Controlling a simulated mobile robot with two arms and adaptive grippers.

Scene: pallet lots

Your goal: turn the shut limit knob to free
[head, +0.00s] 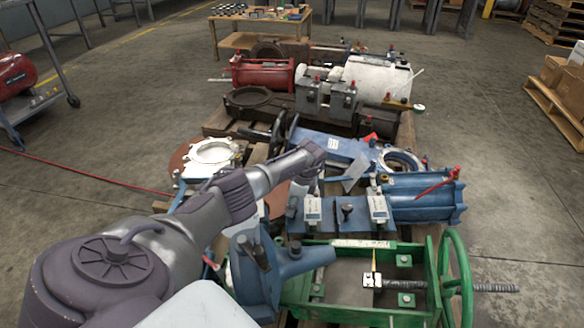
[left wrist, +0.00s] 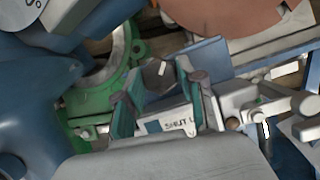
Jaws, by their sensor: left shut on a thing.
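In the left wrist view, a dark knob (left wrist: 160,80) with a pale mark on top stands between the two teal-padded fingers of my left gripper (left wrist: 156,100). The fingers are closed on the knob from both sides. Just below it is a white label (left wrist: 172,120) reading "SHUT L", its end cut off by a finger. In the head view my left gripper (head: 308,184) points down at the blue valve actuator, beside a small pale box (head: 313,209). The knob is hidden there by my wrist and gripper. Its pointer setting cannot be read clearly. My right gripper is not in view.
A black knob (head: 347,211) and another pale box (head: 378,207) stand to the right on the blue actuator (head: 422,196). A green frame with a handwheel (head: 456,282) lies in front. Red and white actuators stand behind.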

